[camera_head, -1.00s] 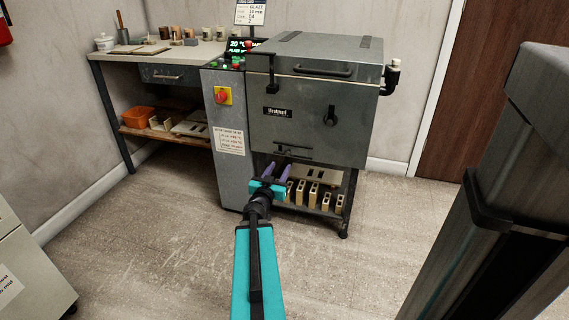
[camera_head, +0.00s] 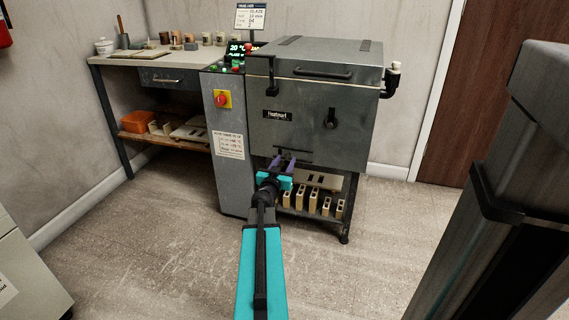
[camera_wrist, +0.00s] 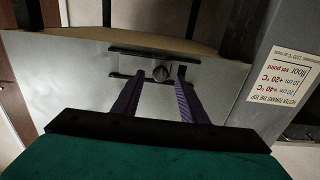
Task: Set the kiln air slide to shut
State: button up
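The kiln (camera_head: 350,115) is a grey box on a dark stand. Its air slide is a dark horizontal strip (camera_head: 300,158) low on the front; the wrist view shows the slide's rails (camera_wrist: 195,59) and a round metal knob (camera_wrist: 160,73). My gripper (camera_head: 284,161) is at the slide, below the kiln's front panel. In the wrist view my gripper (camera_wrist: 160,76) is open, with one purple finger on each side of the knob and a gap to both. Whether the fingertips reach past the knob is unclear. The gripper hides part of the slide in the head view.
A control column with a red button (camera_head: 222,99) and a notice (camera_head: 229,145) stands left of the kiln. The stand's lower shelf holds several pale blocks (camera_head: 313,202). A workbench (camera_head: 125,60) is further left. The floor in front is clear.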

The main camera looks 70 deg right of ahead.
jog(key=shift+d, duration=0.85)
grip_shut()
